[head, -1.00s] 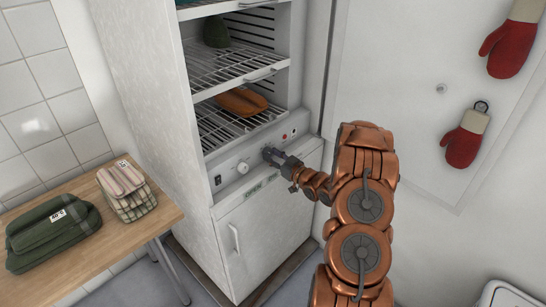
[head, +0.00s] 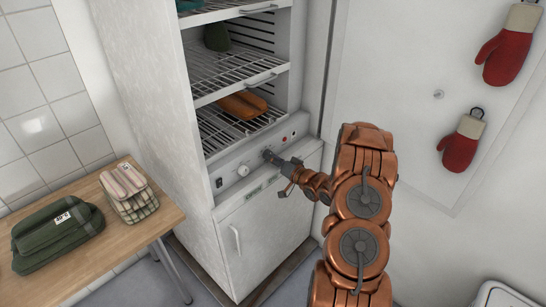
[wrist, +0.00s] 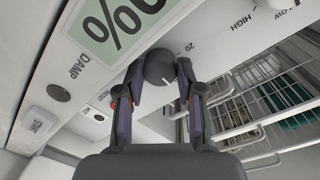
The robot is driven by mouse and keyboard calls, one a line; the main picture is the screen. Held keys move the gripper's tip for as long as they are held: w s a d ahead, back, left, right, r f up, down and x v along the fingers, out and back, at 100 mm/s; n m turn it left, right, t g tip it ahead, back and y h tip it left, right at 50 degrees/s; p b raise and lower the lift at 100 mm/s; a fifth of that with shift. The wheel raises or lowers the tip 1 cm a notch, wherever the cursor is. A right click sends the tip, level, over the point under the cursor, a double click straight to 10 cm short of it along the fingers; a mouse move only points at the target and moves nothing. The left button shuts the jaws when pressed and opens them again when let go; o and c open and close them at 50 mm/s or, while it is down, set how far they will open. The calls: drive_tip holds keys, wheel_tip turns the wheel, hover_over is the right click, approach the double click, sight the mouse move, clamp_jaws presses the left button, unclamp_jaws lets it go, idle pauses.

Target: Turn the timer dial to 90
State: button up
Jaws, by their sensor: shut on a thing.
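The timer dial (wrist: 157,66) is a dark round knob with a short white mark, on the pale control panel (head: 232,163) of the tall cabinet. My gripper (wrist: 160,76) is shut on this dial, one finger on each side of it, in the wrist view. The figure 20 shows on the panel beside the dial; most other scale figures are hidden or out of view.
A white knob (head: 243,170) and a black switch (head: 219,182) are left of my gripper. A green display (wrist: 118,18) with a percent sign and a DAMP label is close by. Wire shelves (head: 235,70) are above. A wooden table (head: 150,218) with folded cloth bundles stands left.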

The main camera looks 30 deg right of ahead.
drive_tip(key=m+p, duration=0.1)
drive_tip(key=m, duration=0.2)
drive_tip(key=shift+r+m, duration=0.15)
drive_tip(key=shift+m, duration=0.15)
drive_tip(key=shift+m+y+p, duration=0.3)
drive_tip(key=shift+m+p, duration=0.65)
drive_tip(key=shift+m, duration=0.75)
drive_tip(key=o, duration=1.2)
drive_tip(key=shift+c, duration=0.2)
